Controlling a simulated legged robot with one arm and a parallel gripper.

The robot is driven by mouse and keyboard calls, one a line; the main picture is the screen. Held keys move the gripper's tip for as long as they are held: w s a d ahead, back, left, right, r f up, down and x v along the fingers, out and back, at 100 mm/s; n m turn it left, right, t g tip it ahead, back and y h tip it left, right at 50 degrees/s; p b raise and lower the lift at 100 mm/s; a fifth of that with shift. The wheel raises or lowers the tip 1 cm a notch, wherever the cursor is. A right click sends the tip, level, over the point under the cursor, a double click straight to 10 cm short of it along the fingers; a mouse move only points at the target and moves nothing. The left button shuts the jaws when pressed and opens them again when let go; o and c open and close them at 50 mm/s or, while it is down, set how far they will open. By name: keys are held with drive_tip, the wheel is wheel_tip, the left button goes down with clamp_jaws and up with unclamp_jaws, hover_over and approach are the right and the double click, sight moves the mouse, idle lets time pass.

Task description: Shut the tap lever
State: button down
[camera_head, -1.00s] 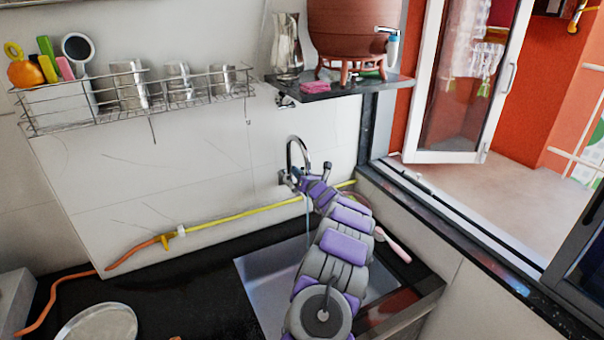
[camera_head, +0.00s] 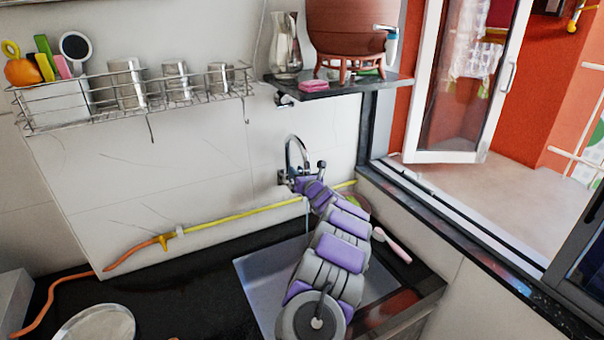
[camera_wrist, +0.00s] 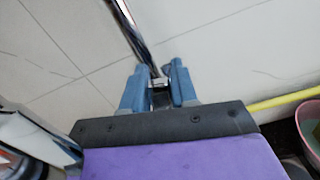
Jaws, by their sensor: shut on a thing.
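The chrome tap (camera_head: 297,150) stands on the wall above the sink, with its curved spout upright. A dark-tipped knob (camera_head: 321,167) sticks up to its right. A thin stream of water (camera_head: 307,222) shows below the tap beside my arm. My gripper (camera_wrist: 159,72) has its two blue fingers at the tap's base in the wrist view. They are shut on a small metal part between them, seemingly the tap lever (camera_wrist: 160,83), mostly hidden by the fingers. The tap's spout (camera_wrist: 126,22) rises just beyond them. In the head view my arm largely covers the grasp.
The steel sink (camera_head: 262,285) lies under my arm. A yellow hose (camera_head: 235,213) runs along the wall behind. A shelf (camera_head: 345,88) with a clay pot (camera_head: 350,30) hangs above. A pink-handled brush (camera_head: 395,246) lies right of the sink. A green-pink bowl (camera_wrist: 310,132) sits close by.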

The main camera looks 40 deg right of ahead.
drive_tip(key=c, duration=1.3)
unclamp_jaws()
drive_tip(key=shift+w+a+f, duration=0.1)
drive_tip(key=shift+a+f, duration=0.05)
drive_tip(key=shift+f, duration=0.3)
drive_tip(key=shift+o, duration=0.8)
drive_tip(key=shift+w+f, duration=0.15)
drive_tip(key=shift+w, duration=0.05)
drive_tip(key=shift+o, duration=0.8)
drive_tip(key=shift+s+r, duration=0.2)
drive_tip(key=shift+r, duration=0.2)
drive_tip(key=shift+d+p+v, duration=0.15)
drive_tip(key=shift+p+v, duration=0.55)
drive_tip(key=shift+v, duration=3.65)
drive_tip(key=shift+d+p+v, duration=0.15)
drive_tip(key=shift+p+v, duration=0.55)
drive_tip(key=shift+v, duration=3.65)
drive_tip(key=shift+s, duration=0.1)
drive_tip(key=shift+c, duration=0.2)
